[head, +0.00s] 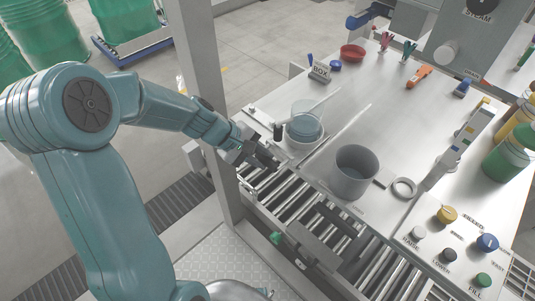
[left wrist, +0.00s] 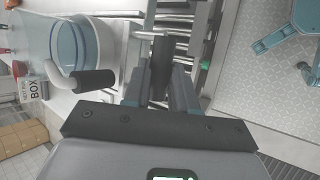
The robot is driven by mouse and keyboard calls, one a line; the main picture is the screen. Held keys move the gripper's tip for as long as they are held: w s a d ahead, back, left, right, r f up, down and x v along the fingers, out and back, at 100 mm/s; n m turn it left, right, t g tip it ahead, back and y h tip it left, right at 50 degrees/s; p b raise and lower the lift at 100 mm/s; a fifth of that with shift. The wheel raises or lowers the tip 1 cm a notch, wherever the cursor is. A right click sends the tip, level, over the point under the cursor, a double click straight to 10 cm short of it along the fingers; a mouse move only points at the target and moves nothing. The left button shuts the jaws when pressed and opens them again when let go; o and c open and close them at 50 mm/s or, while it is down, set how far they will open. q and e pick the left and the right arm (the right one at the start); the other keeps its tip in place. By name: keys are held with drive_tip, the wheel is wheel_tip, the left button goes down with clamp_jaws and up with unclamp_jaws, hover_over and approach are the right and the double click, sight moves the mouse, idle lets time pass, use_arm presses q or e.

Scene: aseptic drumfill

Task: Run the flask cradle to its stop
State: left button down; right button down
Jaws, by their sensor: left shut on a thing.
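The flask cradle (head: 301,146) is a pale round holder at the left edge of the steel bench. A clear bluish flask (head: 305,122) stands upright in it, and the flask also shows in the left wrist view (left wrist: 85,42). My left gripper (head: 268,161) is at the cradle's left side, over the bench edge. My right gripper is in neither view.
A white bent lever with a black grip (left wrist: 92,80) is close to my left gripper. A grey open pot (head: 355,172) and a ring (head: 404,188) stand to the right on the bench (head: 300,85). A roller conveyor (head: 285,198) runs below the front edge. A post (head: 205,100) rises beside my arm.

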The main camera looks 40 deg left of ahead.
use_arm(q)
drive_tip(key=shift+s+a, duration=0.1)
drive_tip(key=shift+s, duration=0.05)
drive_tip(key=c, duration=1.2)
unclamp_jaws()
drive_tip(key=p+v, duration=0.1)
drive_tip(key=v, duration=1.5)
drive_tip(key=shift+s+a+r, duration=0.1)
drive_tip(key=shift+s+r, duration=0.05)
drive_tip(key=shift+s+a, duration=0.1)
